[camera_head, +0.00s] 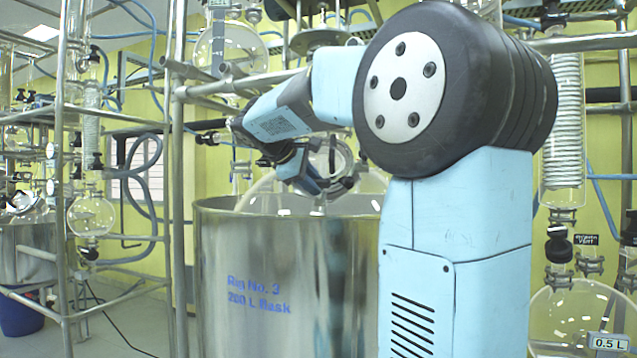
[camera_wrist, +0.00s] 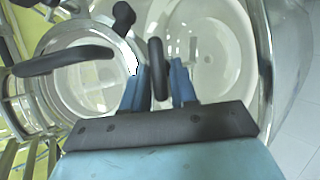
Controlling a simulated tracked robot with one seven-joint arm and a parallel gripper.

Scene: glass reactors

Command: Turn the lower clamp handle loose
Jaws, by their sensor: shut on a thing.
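My gripper (camera_wrist: 158,88) has its two blue fingers on either side of a dark, upright clamp handle (camera_wrist: 157,56), and is shut on it. The handle's top rises past the fingertips, in front of clear glass. In the head view my gripper (camera_head: 318,183) is at the glass vessel just above the steel tank's rim; the handle is too small to make out there. A second, longer black handle (camera_wrist: 64,60) lies roughly level to the left of my fingers in the wrist view. I cannot tell which clamp each handle belongs to.
A black knob (camera_wrist: 123,17) stands just left of and above the fingers in the wrist view. The steel tank (camera_head: 250,285) is below my gripper. Steel frame poles (camera_head: 180,130) and glassware crowd the left. A glass flask (camera_head: 575,315) is at lower right.

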